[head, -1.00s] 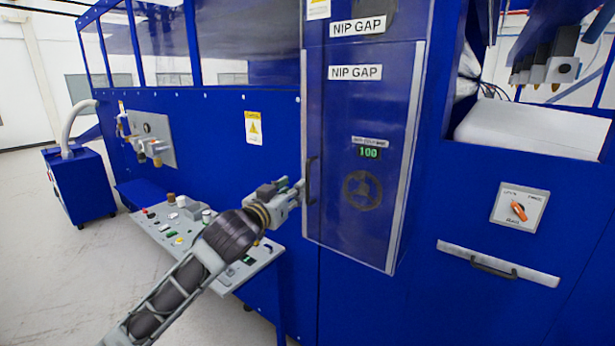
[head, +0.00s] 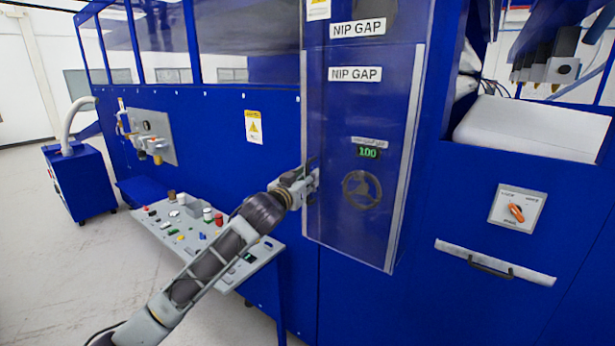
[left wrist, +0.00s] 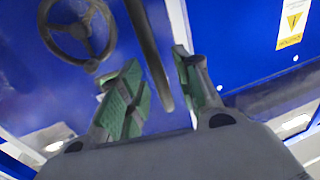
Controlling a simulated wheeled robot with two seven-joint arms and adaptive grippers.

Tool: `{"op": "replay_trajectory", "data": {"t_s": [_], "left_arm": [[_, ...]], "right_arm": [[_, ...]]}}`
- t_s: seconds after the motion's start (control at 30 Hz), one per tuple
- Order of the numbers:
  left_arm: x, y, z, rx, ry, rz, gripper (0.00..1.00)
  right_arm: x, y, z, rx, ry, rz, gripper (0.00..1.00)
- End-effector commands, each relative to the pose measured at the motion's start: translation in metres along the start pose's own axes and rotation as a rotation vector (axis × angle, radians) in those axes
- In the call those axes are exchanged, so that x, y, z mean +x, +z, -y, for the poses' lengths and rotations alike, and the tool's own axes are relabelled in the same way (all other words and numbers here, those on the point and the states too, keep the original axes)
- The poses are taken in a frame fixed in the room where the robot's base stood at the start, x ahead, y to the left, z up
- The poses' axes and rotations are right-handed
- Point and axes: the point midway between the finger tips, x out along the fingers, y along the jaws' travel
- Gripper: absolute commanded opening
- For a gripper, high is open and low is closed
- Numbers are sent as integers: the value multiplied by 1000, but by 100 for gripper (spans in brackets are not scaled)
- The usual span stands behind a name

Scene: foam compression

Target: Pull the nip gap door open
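The nip gap door (head: 345,115) is a tall clear panel with a pale metal edge, and it looks closed over the blue machine front. Its dark bar handle (left wrist: 148,45) is on the door's left side and is mostly covered by the gripper in the head view. My left gripper (head: 313,181) is at the handle. In the left wrist view, the green-padded fingers of the left gripper (left wrist: 160,70) are open, with the handle between them and gaps visible beside it. My right gripper is not in view.
A black handwheel (head: 361,189) and a green display reading 100 (head: 368,153) are behind the door. A control panel (head: 190,228) with buttons is under my left arm. A rotary switch (head: 517,210) and a drawer-like handle (head: 491,267) are to the right.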

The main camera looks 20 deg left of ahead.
Motion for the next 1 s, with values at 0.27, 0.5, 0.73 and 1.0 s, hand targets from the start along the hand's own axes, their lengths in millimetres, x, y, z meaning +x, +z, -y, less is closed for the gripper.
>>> {"op": "replay_trajectory", "data": {"t_s": [0.27,0.5,0.73,1.0], "left_arm": [[11,0,0,0,0,1,33],[11,1,0,0,0,1,33],[11,1,0,0,0,1,10],[11,1,0,0,0,1,0]], "right_arm": [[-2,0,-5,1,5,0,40],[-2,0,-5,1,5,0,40],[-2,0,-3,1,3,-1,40],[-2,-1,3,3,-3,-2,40]]}}
